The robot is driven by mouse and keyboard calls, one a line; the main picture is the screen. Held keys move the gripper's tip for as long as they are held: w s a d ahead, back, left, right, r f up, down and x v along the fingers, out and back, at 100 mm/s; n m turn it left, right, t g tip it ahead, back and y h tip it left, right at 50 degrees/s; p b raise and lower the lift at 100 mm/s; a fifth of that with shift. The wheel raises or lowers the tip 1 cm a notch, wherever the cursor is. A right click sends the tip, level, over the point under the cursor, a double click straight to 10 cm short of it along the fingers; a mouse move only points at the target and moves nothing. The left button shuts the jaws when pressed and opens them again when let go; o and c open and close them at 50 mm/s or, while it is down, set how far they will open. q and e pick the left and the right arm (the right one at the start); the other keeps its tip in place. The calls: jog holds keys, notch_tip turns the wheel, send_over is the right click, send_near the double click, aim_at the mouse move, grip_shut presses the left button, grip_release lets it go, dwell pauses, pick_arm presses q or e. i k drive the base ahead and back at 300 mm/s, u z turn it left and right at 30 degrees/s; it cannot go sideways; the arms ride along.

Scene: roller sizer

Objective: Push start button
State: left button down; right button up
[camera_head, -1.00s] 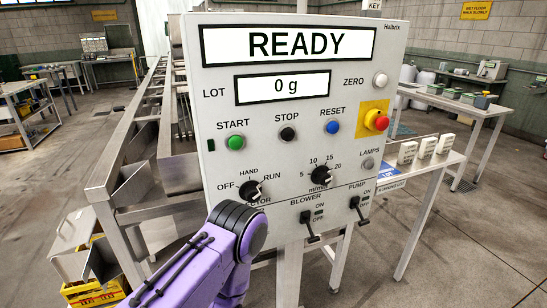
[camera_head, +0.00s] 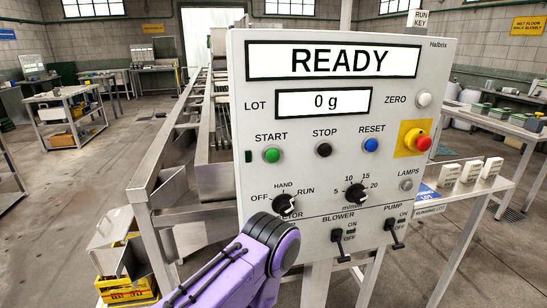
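The green start button (camera_head: 271,155) is on the left of a grey control panel (camera_head: 305,215), under the label START. The panel's displays read READY and 0 g. A black stop button (camera_head: 324,150) and a blue reset button (camera_head: 371,145) sit to its right. My purple arm rises from the bottom edge in front of the panel's lower left, below the start button and apart from it in the picture. It partly covers the lettering under the mode knob (camera_head: 284,205). Neither gripper's fingers show.
A red emergency knob on a yellow plate (camera_head: 407,150) is at the panel's right. Blower (camera_head: 338,241) and pump (camera_head: 394,230) levers stick out at its lower edge. A metal machine frame (camera_head: 150,180) stands behind left, with a yellow crate (camera_head: 128,290) below.

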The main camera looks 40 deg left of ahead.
aim_at(272, 155)
jog(key=u, duration=1.2)
jog(key=k, duration=0.15)
jog(key=z, duration=0.05)
